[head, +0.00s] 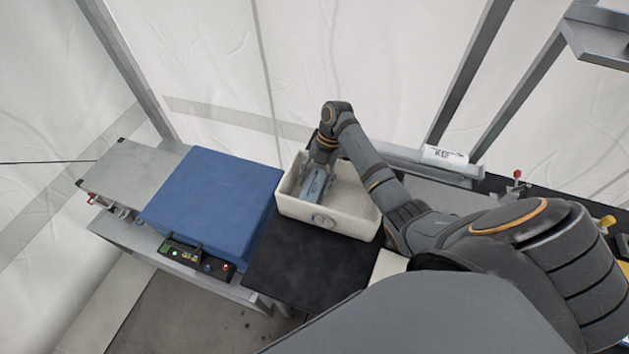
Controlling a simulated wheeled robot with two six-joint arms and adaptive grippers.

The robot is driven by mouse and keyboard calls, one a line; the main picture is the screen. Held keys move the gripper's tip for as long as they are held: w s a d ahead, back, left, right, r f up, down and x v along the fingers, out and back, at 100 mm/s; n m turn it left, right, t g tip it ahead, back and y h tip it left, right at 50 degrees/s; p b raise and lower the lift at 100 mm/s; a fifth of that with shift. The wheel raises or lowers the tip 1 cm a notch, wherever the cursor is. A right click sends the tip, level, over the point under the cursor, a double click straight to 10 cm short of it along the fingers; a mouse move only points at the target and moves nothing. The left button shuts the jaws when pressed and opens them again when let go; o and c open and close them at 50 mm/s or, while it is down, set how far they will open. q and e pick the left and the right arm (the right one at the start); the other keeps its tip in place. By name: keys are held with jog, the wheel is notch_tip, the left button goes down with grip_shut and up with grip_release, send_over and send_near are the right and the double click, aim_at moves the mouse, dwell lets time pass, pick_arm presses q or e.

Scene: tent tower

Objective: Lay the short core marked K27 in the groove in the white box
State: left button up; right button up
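The white box (341,226) stands near the middle of the head view, open at the top, with a round mark on its front wall. My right gripper (315,178) reaches down into its left part. A grey-blue, elongated piece (313,187) lies between its fingers, low in the box; I cannot read any marking on it or tell whether the fingers press on it. The groove is hidden. A white roll (444,157) with dark lettering lies on the rail to the right; its lettering is too small to read surely. My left gripper is not in view.
A blue block (212,198) stands just left of the box, with a grey plate (128,175) beyond it. A small control panel (196,258) with lights sits in front. The black mat (300,264) before the box is bare. Grey posts rise behind.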

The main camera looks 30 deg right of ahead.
jog(key=shift+o, duration=0.8)
